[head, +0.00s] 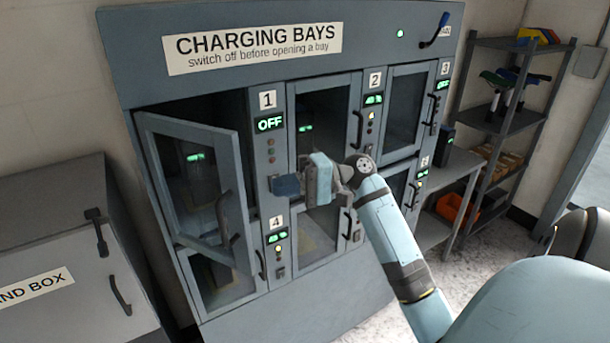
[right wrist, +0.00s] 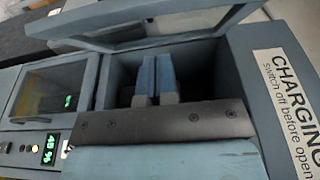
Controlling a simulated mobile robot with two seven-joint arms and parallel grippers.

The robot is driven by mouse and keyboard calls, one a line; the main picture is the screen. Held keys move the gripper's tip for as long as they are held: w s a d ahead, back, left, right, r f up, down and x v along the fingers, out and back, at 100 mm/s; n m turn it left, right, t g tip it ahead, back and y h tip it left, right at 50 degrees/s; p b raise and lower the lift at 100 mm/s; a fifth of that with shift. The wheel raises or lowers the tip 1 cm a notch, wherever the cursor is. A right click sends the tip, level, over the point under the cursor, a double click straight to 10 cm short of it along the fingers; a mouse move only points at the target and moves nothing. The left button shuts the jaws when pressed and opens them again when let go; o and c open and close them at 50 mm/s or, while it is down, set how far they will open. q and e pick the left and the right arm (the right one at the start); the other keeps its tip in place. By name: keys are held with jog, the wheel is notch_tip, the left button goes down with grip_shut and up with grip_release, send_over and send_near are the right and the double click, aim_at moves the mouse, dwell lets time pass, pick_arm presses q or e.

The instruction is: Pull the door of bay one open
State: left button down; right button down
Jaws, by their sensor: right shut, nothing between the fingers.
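The door of bay one (head: 185,130), a grey frame with a dark pane, stands partly open and swung out to the left in the head view. Its curved dark handle (head: 223,215) is on its right edge. The label 1 (head: 267,99) and a green OFF display (head: 269,123) sit right of the opening. My right gripper (head: 283,186) is shut and empty, in front of the cabinet, right of the door and apart from its handle. In the right wrist view its shut blue fingers (right wrist: 155,75) appear before the dark open bay, with the door (right wrist: 88,22) above. My left gripper is out of view.
The other bay doors, such as bay two's (head: 323,110), look shut. A lever with a blue grip (head: 440,28) is at the cabinet's top right. A grey sand box (head: 60,265) stands at left.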

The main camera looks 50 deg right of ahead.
jog(key=a+p, duration=0.1)
jog(key=a, duration=0.5)
jog(key=shift+s+p, duration=0.1)
jog(key=shift+p, duration=0.2)
